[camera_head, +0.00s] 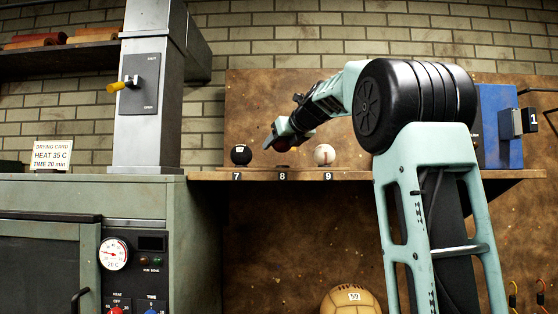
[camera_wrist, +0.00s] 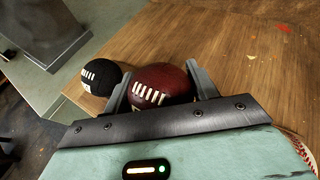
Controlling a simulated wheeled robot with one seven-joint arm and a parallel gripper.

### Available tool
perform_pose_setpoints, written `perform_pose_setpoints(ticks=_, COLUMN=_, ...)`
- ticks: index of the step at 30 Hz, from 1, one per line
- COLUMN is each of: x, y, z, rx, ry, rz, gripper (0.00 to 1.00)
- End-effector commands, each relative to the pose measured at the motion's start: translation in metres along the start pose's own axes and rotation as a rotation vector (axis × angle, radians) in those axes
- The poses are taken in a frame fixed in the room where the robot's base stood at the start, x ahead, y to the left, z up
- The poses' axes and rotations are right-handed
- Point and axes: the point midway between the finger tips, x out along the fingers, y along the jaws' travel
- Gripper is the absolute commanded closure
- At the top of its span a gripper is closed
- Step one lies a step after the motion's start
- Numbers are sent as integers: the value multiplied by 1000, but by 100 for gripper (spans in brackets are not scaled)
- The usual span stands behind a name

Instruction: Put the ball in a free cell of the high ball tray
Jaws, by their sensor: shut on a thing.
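The dark red leather ball with white lacing (camera_wrist: 163,82) sits between the two fingers of my gripper (camera_wrist: 157,80), which is shut on it. In the head view, my gripper (camera_head: 283,141) and the partly hidden ball are over the wooden high ball tray (camera_head: 215,176), above label 8. A black ball (camera_head: 241,155) rests at label 7 and also shows left of the held ball in the wrist view (camera_wrist: 94,81). A white ball with a red seam (camera_head: 325,155) rests at label 9. I cannot tell whether the held ball touches the tray.
A grey metal column (camera_head: 147,100) and a green drying cabinet (camera_head: 100,205) stand left of the tray. A blue box (camera_head: 497,125) is at the right, behind my arm. A tan ball (camera_head: 350,301) is lower down. Part of a stitched ball (camera_wrist: 305,152) shows at the wrist view's right edge.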

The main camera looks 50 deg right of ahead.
Motion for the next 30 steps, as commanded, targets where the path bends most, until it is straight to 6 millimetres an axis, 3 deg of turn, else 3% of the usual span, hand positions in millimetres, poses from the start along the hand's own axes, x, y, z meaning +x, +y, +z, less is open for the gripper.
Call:
perform_pose_setpoints(ticks=6, x=12, y=2, z=-30, rx=2, ry=2, rz=2, gripper=67)
perform_pose_setpoints(ticks=15, x=15, y=2, z=-36, rx=0, ry=1, rz=0, gripper=67)
perform_pose_setpoints(ticks=16, x=15, y=2, z=-36, rx=0, ry=2, rz=0, gripper=34)
perform_pose_setpoints(ticks=18, x=15, y=2, z=-36, rx=0, ry=2, rz=0, gripper=20)
perform_pose_setpoints(ticks=30, x=5, y=2, z=-36, rx=-1, ry=-1, rz=0, gripper=20)
